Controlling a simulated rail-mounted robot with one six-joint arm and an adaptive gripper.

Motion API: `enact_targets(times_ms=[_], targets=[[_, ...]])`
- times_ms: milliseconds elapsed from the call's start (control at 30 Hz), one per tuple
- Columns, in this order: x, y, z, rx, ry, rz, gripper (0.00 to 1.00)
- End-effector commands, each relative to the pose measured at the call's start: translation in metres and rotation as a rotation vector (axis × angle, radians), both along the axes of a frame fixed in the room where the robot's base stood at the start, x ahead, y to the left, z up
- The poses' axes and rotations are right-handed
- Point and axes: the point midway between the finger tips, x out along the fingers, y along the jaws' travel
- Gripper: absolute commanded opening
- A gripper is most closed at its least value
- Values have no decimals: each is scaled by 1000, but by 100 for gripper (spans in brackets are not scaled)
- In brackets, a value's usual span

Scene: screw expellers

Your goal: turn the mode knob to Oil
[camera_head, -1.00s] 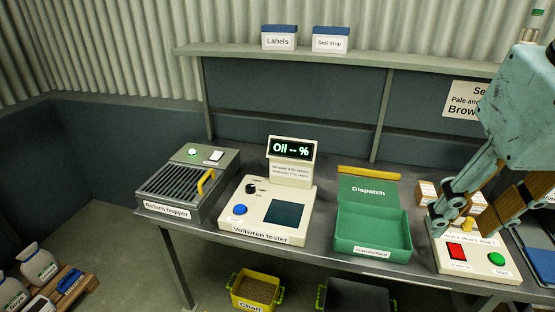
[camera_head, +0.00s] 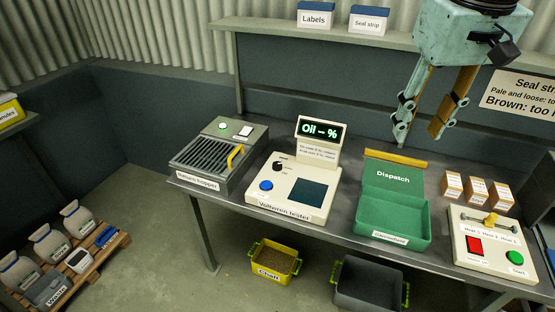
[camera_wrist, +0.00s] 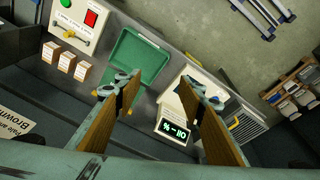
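The cream Voltwren tester (camera_head: 316,213) stands on the bench, with its raised display (camera_head: 319,131) reading "Oil – %". Its small black mode knob (camera_head: 278,167) sits on the upper left of the panel, above a blue button (camera_head: 265,186). The labels by the knob are too small to read. My gripper (camera_head: 419,138) is open and empty, pointing down above and behind the green Dispatch box, to the right of the tester and apart from it. In the wrist view my gripper's fingers (camera_wrist: 160,82) are spread wide; the tester (camera_wrist: 170,107) shows partly behind the right finger, its knob not discernible.
The green Dispatch box (camera_head: 392,222) stands right of the tester, and the Return hopper (camera_head: 220,157) stands left. Small cartons (camera_head: 477,190) and a heat-setting panel (camera_head: 490,258) are at the right. A shelf (camera_head: 280,27) runs above the bench.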

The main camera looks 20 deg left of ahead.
Motion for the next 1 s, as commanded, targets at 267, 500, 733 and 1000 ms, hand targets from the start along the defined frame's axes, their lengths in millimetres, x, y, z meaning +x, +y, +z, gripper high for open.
enact_targets(times_ms=[267, 500, 733, 1000], targets=[[50, 37, -5, -17, 23, 75, 36], [90, 71, -16, -30, 40, 138, 36], [124, 106, -31, -44, 55, 200, 36], [161, 150, -54, -61, 74, 272, 36]])
